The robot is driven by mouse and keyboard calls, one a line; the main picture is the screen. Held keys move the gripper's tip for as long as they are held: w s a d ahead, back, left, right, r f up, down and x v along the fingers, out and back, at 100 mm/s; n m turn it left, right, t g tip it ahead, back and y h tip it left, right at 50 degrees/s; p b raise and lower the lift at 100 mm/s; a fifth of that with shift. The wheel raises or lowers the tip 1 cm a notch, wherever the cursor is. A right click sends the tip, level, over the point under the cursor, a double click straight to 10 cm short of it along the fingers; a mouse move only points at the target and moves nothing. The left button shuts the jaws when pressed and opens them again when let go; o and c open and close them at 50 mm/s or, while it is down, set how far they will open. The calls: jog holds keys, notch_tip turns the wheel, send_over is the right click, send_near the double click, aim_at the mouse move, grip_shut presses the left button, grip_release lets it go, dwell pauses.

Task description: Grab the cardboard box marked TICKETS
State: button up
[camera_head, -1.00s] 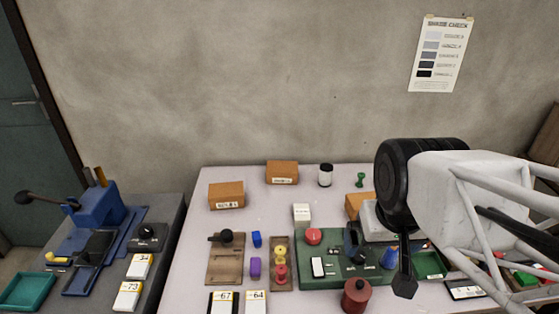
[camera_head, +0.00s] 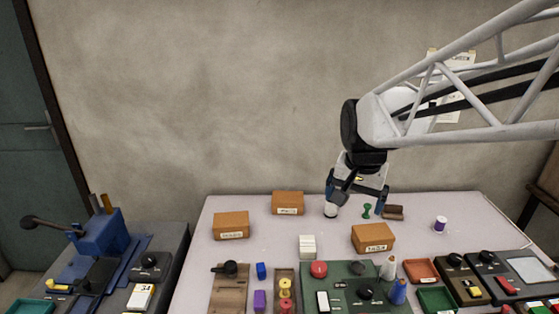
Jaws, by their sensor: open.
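Three brown cardboard boxes with white front labels lie on the pale table: a left box (camera_head: 231,226), a back box (camera_head: 288,203) and a right box (camera_head: 373,238). The label print is too small to read, so I cannot tell which is marked TICKETS. My gripper (camera_head: 357,205) is open and empty, pointing down over the back of the table. In the picture it is above the right box and to the right of the back box.
A white box stack (camera_head: 307,246) stands mid-table. A green board (camera_head: 345,284), bottles and trays crowd the front. The table (camera_head: 455,205) is fairly clear at back right.

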jog(key=w+a+f+m, duration=0.1)
jog(key=w+m, duration=0.1)
jog(key=w, duration=0.6)
jog(key=w+a+f+m, duration=0.2)
jog(key=w, duration=0.6)
jog(key=m+g, duration=0.2)
jog(key=m, duration=0.7)
send_over(288, 197)
notch_tip(288, 197, down, 26)
jog(key=shift+s+r, duration=0.1)
jog(key=shift+r, duration=0.1)
jog(key=shift+w+a+f+m, duration=0.15)
jog(key=shift+w+f+m, duration=0.1)
jog(key=shift+f+m, duration=0.1)
jog(key=shift+f, duration=1.3)
jog(key=shift+s+f, duration=0.15)
jog(key=shift+f, duration=2.45)
